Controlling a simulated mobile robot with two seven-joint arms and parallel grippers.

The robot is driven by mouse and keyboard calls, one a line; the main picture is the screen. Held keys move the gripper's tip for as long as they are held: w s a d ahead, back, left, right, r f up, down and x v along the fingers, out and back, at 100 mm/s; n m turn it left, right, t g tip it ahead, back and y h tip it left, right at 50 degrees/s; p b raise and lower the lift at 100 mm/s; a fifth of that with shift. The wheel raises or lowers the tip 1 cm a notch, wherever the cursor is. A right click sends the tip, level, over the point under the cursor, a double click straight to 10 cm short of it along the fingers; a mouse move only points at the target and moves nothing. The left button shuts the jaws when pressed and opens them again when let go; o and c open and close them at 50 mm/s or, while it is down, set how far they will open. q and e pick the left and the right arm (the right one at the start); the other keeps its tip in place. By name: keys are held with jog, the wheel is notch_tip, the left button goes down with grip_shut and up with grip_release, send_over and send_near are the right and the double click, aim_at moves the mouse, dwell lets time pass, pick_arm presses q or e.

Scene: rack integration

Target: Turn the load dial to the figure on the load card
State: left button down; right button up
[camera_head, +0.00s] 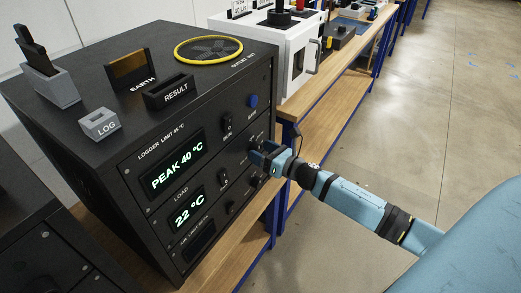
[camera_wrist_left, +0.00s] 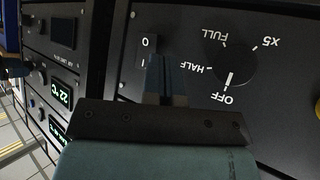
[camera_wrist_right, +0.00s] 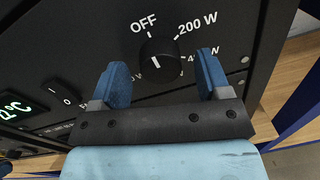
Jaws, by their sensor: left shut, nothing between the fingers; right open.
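The load dial (camera_wrist_right: 160,60) is a round black knob in the right wrist view, with OFF, 200 W and partly hidden further figures around it. Its white mark sits on the side toward OFF. My right gripper (camera_wrist_right: 162,76) is open, its blue fingers on either side of the dial's near part; I cannot tell whether they touch it. In the head view the right gripper (camera_head: 264,157) is at the black cabinet's front and hides the dial. My left gripper (camera_wrist_left: 166,80) is shut and empty before another panel, near a FULL/HALF/OFF dial (camera_wrist_left: 235,62). I cannot make out a load card figure.
The black cabinet (camera_head: 105,120) shows PEAK 40 °C (camera_head: 178,173) and 22 °C (camera_head: 189,214). A 0/I switch (camera_wrist_right: 65,92) is left of the load dial. LOG (camera_head: 100,124), EARTH and RESULT (camera_head: 171,93) holders stand on top. A wooden bench (camera_head: 325,98) extends behind; floor at right is clear.

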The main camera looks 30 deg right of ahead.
pick_arm(q)
jog(key=shift+a, duration=0.1)
pick_arm(e)
jog(key=shift+w+a, duration=0.15)
jog(key=shift+w, duration=0.2)
pick_arm(q)
jog(key=shift+r, duration=0.1)
pick_arm(e)
jog(key=shift+c, duration=0.4)
jog(key=c, duration=0.7)
jog(key=shift+c, duration=0.7)
pick_arm(q)
jog(key=shift+w+d+r, duration=0.1)
jog(key=shift+d, duration=0.25)
jog(key=shift+r, duration=0.1)
